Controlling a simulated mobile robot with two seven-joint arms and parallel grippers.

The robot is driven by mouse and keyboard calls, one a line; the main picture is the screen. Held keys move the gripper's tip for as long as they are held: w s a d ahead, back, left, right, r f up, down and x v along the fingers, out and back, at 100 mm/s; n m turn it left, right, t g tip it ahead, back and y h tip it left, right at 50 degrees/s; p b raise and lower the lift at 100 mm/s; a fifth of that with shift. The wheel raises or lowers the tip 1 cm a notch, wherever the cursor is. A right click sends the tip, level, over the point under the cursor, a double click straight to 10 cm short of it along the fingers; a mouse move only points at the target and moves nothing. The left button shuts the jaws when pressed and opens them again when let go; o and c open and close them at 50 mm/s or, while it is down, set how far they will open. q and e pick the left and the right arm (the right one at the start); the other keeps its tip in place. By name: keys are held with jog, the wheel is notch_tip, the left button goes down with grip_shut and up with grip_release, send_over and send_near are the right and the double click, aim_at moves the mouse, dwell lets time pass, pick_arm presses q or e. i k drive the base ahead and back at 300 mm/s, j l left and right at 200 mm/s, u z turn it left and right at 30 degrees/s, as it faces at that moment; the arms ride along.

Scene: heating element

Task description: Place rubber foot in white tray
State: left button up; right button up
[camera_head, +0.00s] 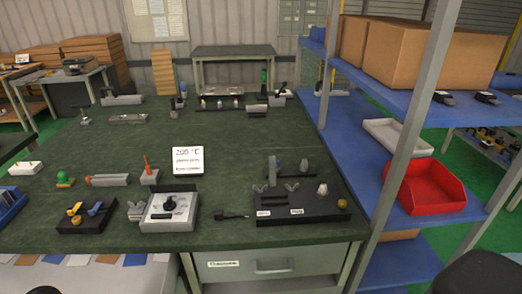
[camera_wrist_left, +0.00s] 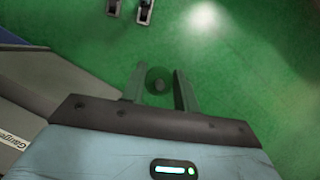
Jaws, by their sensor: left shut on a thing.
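In the left wrist view, my left gripper (camera_wrist_left: 160,84) is shut on a small dark round piece (camera_wrist_left: 158,81), which looks like the rubber foot. It sits between the two fingers, with green floor behind it. The white tray (camera_head: 397,136) lies on the blue middle shelf at the right of the head view, behind the shelf's front post. I cannot make out anything inside it.
A red bin (camera_head: 430,188) sits in front of the white tray. Cardboard boxes (camera_head: 425,50) fill the shelf above. Grey shelf posts (camera_head: 408,130) stand before the tray. The dark green workbench (camera_head: 235,150) holds several tools and fixtures. A labelled grey surface (camera_wrist_left: 15,135) is at the wrist view's left.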

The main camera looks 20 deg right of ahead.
aim_at(394, 139)
jog(key=z, duration=3.7)
jog(key=i+z, duration=0.3)
jog(key=i+j, duration=0.2)
jog(key=i, duration=0.25)
jog(key=i+j, duration=0.15)
jog(key=i, duration=0.35)
jog(key=i+u, duration=0.3)
jog(key=i, duration=0.85)
jog(key=i+u, duration=0.35)
jog(key=i, duration=0.15)
jog(key=i+l+u, duration=0.15)
jog(key=i+u, duration=0.15)
jog(key=i, duration=0.25)
jog(key=i+u, duration=0.35)
jog(key=i+j+u, duration=0.1)
jog(key=u, duration=0.2)
jog(key=i+l+u, duration=0.1)
jog(key=i+u, duration=0.25)
jog(key=k, duration=0.05)
